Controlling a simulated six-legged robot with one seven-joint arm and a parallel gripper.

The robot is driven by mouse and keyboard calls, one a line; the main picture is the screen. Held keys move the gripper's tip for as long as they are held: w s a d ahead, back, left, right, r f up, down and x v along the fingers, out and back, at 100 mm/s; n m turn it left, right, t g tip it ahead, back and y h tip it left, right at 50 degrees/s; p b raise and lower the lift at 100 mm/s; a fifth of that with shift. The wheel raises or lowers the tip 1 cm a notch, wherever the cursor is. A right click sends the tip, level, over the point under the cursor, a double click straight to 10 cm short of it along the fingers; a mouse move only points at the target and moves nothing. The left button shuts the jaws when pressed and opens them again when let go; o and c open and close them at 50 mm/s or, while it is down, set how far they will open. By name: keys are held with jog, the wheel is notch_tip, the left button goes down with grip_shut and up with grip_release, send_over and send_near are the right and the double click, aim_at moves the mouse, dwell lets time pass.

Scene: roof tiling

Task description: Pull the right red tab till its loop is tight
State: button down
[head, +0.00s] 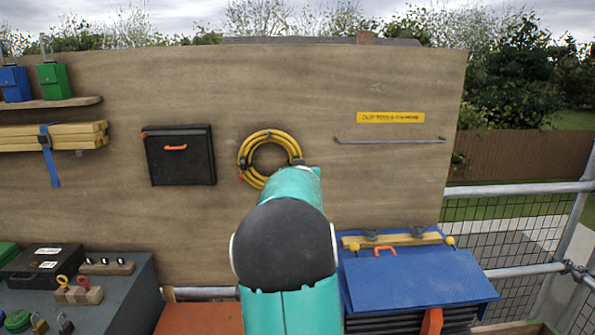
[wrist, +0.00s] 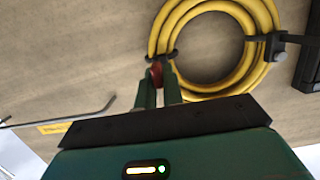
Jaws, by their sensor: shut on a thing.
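A coiled yellow hose (head: 244,153) hangs on the tan board in the head view. In the wrist view the coil (wrist: 228,97) fills the upper middle, seen turned over. A black loop (wrist: 163,57) goes round the coil beside my gripper; I cannot tell how tight it is. The right red tab (wrist: 155,73) sits between the fingertips of my gripper (wrist: 158,88), which is shut on it. My arm hides the gripper and this tab in the head view. Another black loop (wrist: 267,38) holds the coil's other side. A left red tab (head: 240,179) hangs there.
A black case (head: 180,155) hangs left of the coil, and a metal rail (head: 390,141) under a yellow sign (head: 390,117) is at right. A blue ribbed box (head: 415,278) stands below right.

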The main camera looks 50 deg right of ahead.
jog(key=v, duration=0.2)
jog(key=shift+s+a+f, duration=0.15)
jog(key=shift+s+a, duration=0.05)
jog(key=shift+a, duration=0.05)
dwell(0.4)
jog(key=c, duration=1)
grip_release()
jog(key=shift+o, duration=0.2)
jog(key=shift+f+v, duration=0.2)
jog(key=shift+v, duration=0.8)
jog(key=shift+f+v, duration=0.15)
jog(key=shift+v, duration=0.8)
jog(key=shift+f+v, duration=0.2)
jog(key=shift+v, duration=0.8)
jog(key=shift+s, duration=0.1)
